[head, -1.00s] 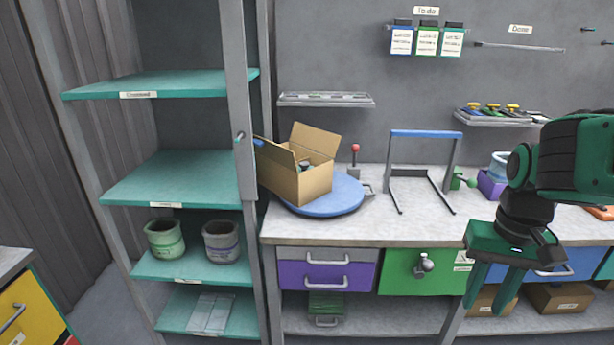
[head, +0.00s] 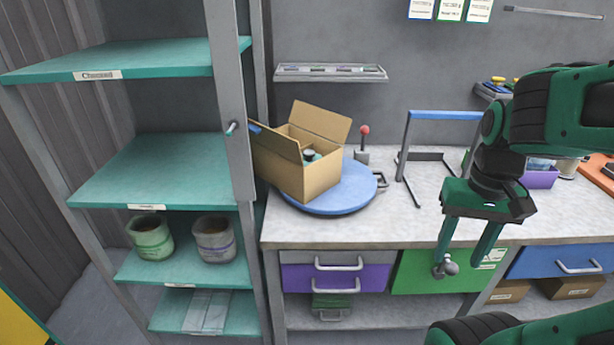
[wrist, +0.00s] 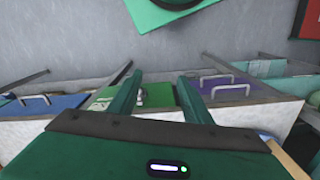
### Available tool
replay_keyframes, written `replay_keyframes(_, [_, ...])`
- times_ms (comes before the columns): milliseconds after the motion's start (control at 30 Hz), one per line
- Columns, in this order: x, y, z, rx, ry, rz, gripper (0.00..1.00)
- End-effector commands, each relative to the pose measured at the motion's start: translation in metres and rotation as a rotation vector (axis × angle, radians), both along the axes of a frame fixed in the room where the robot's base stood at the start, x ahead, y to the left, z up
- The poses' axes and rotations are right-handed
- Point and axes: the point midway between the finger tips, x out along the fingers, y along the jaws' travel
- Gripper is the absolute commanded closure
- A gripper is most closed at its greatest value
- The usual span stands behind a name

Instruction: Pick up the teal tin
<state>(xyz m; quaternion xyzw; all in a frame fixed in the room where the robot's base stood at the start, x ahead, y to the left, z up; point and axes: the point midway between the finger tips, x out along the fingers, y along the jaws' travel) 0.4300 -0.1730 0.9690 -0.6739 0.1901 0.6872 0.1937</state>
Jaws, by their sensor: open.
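An open cardboard box (head: 306,180) stands on a round blue turntable (head: 355,196) on the workbench. A small round thing with a dark top and a teal side (head: 311,155) shows inside the box. It may be the teal tin, but the box walls hide most of it. My gripper (head: 460,265) is open and empty, pointing down in front of the bench's front edge, right of the box and apart from it. In the wrist view my open fingers (wrist: 160,82) show over drawer fronts, and no tin is seen there.
A shelf unit with teal shelves (head: 150,165) stands left, its post close to the box. Two pots (head: 150,237) sit on a lower shelf. A blue-topped metal frame (head: 445,115) and a red-knobbed lever (head: 363,143) stand on the bench. The bench front between turntable and gripper is clear.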

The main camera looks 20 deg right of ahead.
Motion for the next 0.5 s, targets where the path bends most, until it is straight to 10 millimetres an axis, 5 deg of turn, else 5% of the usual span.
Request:
replay_keyframes(67, [0.001, 0.000, 0.007, -0.006, -0.038, 0.036, 0.35])
replay_keyframes(100, [0.015, 0.000, 0.009, -0.011, -0.066, 0.079, 0.26])
replay_keyframes(167, [0.046, 0.004, 0.014, -0.021, -0.122, 0.170, 0.24])
replay_keyframes(400, [0.215, 0.058, 0.054, -0.038, -0.499, 0.682, 0.24])
replay_keyframes(500, [0.265, 0.092, 0.074, -0.029, -0.649, 0.843, 0.24])
